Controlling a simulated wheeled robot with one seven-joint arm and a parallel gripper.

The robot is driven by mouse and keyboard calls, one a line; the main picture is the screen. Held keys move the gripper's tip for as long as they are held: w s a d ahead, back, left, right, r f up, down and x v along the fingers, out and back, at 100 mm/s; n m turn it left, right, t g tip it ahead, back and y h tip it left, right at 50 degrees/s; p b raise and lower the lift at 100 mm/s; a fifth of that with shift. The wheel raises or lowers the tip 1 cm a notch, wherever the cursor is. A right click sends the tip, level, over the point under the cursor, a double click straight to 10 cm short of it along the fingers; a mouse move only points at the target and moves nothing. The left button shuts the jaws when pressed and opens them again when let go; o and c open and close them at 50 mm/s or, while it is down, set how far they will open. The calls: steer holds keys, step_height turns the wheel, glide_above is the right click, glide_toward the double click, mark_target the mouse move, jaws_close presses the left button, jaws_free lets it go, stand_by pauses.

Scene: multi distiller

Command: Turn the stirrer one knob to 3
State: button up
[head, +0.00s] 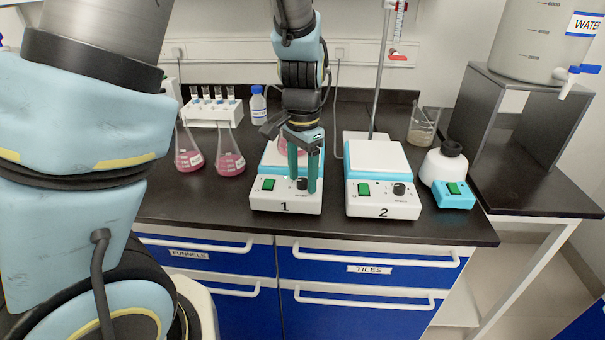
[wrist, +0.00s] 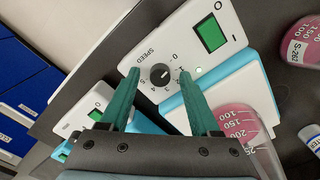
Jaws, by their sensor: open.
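Stirrer one (head: 262,200) is a white box with a blue-edged top, a green switch (head: 268,184) and a "1" on its front. In the wrist view its panel (wrist: 186,48) carries a small dark knob (wrist: 160,74) inside a SPEED scale with printed numbers. A pale mark shows on the knob; its exact setting is too small to tell. My gripper (head: 303,186) points down in front of this panel with teal fingers. It also shows in the wrist view (wrist: 158,76), open, with one finger on each side of the knob and visible gaps between.
A flask with pink liquid (wrist: 238,122) stands on stirrer one. Stirrer two (head: 383,205) is close on the right, with a stand rod behind it. Two pink flasks (head: 188,158) stand on the left.

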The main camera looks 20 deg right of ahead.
jaws_close()
stand_by(0.4)
stand_by(0.4)
